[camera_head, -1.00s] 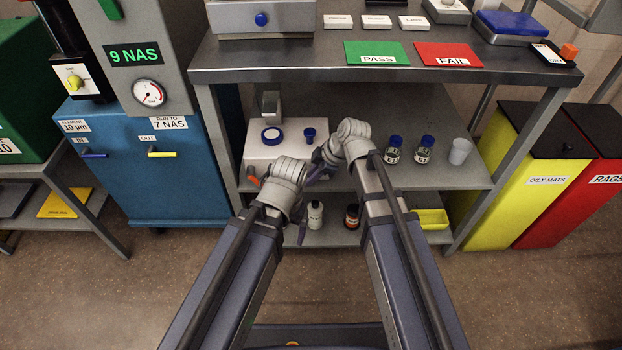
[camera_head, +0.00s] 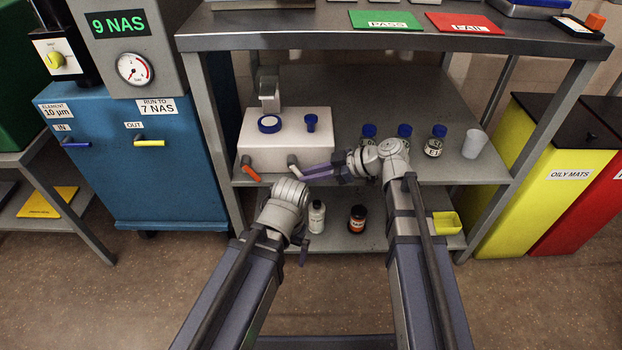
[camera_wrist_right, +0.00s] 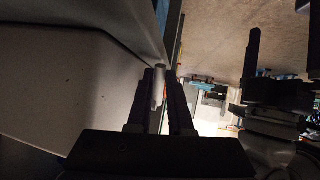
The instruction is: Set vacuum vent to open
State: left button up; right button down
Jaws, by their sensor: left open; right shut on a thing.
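The white box unit (camera_head: 262,157) on the middle shelf has a blue-ringed port and a blue plug on top. An orange-tipped lever (camera_head: 250,172) sticks out of its front left. A small grey handle (camera_head: 293,161) is at its front right; no label is readable, so I cannot tell which is the vacuum vent. My right gripper (camera_head: 303,174) is at this grey handle. In the right wrist view its fingers (camera_wrist_right: 158,100) are shut on a light grey rod (camera_wrist_right: 159,80). My left gripper (camera_head: 303,248) is open and empty, low in front of the bottom shelf.
A white bottle (camera_head: 316,216), a dark bottle (camera_head: 357,218) and a yellow tray (camera_head: 446,223) are on the bottom shelf. The blue filter cart (camera_head: 150,185) stands left.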

dwell(0.4)
jog(key=c, duration=1.1)
grip_release()
jog(key=p+v, duration=0.3)
jog(key=v, duration=0.4)
jog(key=shift+d+p, duration=0.3)
jog(key=shift+d, duration=0.05)
jog(key=shift+s+r, duration=0.1)
